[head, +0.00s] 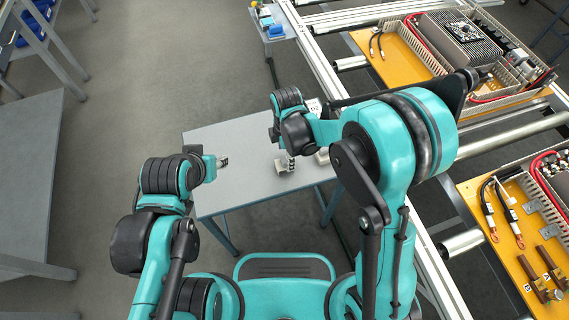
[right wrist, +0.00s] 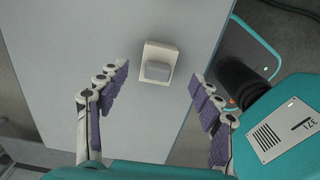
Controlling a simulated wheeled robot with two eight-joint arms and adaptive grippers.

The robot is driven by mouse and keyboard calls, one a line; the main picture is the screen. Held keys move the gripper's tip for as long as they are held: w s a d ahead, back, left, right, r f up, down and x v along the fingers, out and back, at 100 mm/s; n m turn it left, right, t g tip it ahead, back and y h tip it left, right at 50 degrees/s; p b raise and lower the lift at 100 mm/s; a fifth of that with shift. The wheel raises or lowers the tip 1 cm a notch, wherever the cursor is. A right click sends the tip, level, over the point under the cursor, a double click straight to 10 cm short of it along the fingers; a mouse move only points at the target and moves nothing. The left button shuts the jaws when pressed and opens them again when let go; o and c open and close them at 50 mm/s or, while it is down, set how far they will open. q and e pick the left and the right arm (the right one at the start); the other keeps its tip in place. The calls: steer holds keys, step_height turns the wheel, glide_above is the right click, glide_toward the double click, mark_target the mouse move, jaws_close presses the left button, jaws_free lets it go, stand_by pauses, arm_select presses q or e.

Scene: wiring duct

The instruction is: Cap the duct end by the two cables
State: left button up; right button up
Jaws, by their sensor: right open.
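A pale end cap (right wrist: 158,66), a beige plate with a raised grey block, lies on the grey table in the right wrist view. My right gripper (right wrist: 160,100) is open, its purple-padded fingers to the left and right of the cap's line, with the cap ahead and untouched. In the head view my right gripper (head: 287,163) is over the table, partly behind my arm. My left gripper (head: 222,161) is over the table's left part; its jaws are too small to read. Two black cables with copper lugs (head: 491,212) lie beside a slotted duct (head: 541,202) on the lower yellow panel.
The grey table (head: 225,135) is mostly clear. An upper yellow panel (head: 374,66) also has ducts and two black cables. Metal rails (head: 322,68) run along the right. A small tray of coloured parts (head: 268,22) is at the top.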

mark_target(284, 159)
steer(key=f, duration=0.1)
steer(key=f+b, duration=0.1)
steer(key=f, duration=0.1)
steer(key=shift+a+f, duration=0.3)
steer(key=shift+f, duration=0.1)
steer(key=shift+r, duration=0.1)
steer(key=c, duration=1.1)
steer(key=shift+r, duration=0.1)
